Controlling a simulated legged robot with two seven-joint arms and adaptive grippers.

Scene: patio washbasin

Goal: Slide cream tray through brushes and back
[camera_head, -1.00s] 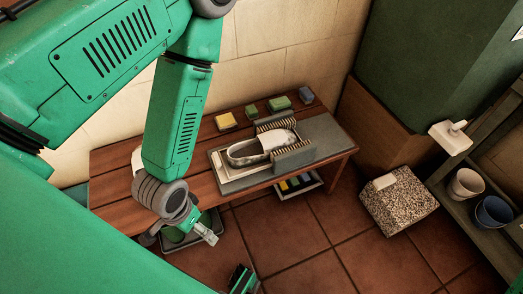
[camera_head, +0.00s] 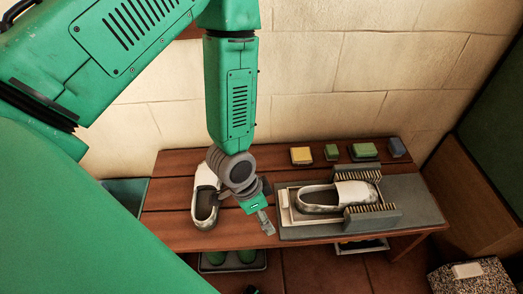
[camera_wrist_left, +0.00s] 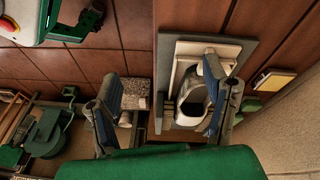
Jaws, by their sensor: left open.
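The cream tray (camera_head: 287,208) lies on a grey board (camera_head: 408,191) on the wooden bench, carrying a white and grey slip-on shoe (camera_head: 318,197). The shoe's right part sits between the two facing brushes, the far brush (camera_head: 352,173) and the near brush (camera_head: 372,218). In the wrist view the tray (camera_wrist_left: 177,85) shows beyond my right-hand finger, which partly covers the shoe. My left gripper (camera_head: 267,221) is open and empty, just left of the tray, apart from it in the head view. A small dark tip at the bottom edge may be my right gripper; its jaws cannot be made out.
Another white shoe (camera_head: 205,197) stands on the bench left of my gripper. A shoe tray (camera_head: 233,262) is on the floor below. A speckled block (camera_head: 474,280) stands right.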

